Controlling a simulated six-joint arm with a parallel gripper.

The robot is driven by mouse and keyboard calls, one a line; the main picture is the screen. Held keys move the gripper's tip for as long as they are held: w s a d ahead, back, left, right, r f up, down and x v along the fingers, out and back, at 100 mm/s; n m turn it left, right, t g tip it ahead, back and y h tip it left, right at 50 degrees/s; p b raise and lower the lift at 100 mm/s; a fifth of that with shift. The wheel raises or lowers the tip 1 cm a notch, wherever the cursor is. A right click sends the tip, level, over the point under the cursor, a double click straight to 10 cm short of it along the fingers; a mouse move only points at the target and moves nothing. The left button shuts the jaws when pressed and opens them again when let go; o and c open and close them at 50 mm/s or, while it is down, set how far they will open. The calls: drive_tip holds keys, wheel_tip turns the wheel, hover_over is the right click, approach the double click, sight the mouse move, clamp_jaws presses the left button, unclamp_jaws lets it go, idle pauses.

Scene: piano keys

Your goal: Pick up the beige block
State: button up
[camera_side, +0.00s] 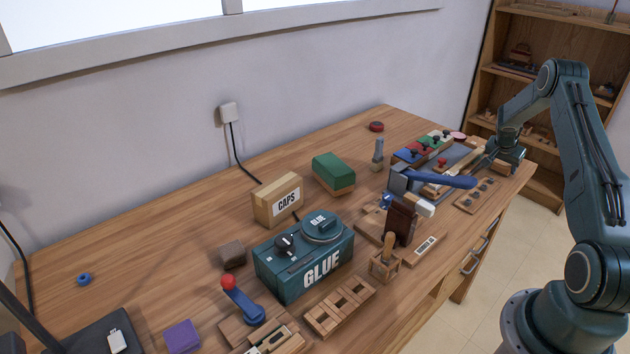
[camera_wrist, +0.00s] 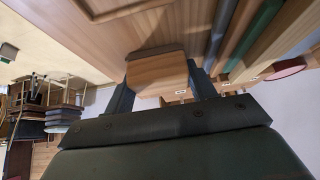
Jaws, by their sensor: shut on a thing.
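The beige block (camera_wrist: 158,74) is a light wood-coloured piece between the two dark fingers of my gripper (camera_wrist: 160,80) in the wrist view. The fingers are shut on its sides. In the side view my gripper (camera_side: 491,153) is at the far right end of the desk, low over or beside the wooden pieces there. The block cannot be told apart clearly in that view, and its height above the desk is unclear.
A blue-handled hammer (camera_side: 440,180), a tray with round pegs (camera_side: 474,195) and coloured blocks with knobs (camera_side: 424,147) crowd the desk near my gripper. The teal GLUE box (camera_side: 304,262) and CAPS box (camera_side: 277,199) stand farther left. The desk's back left is mostly clear.

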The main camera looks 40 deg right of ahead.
sight(503, 163)
wheel_tip(503, 163, up, 20)
idle(0.7)
drive_tip(key=shift+w, duration=0.1)
idle(0.4)
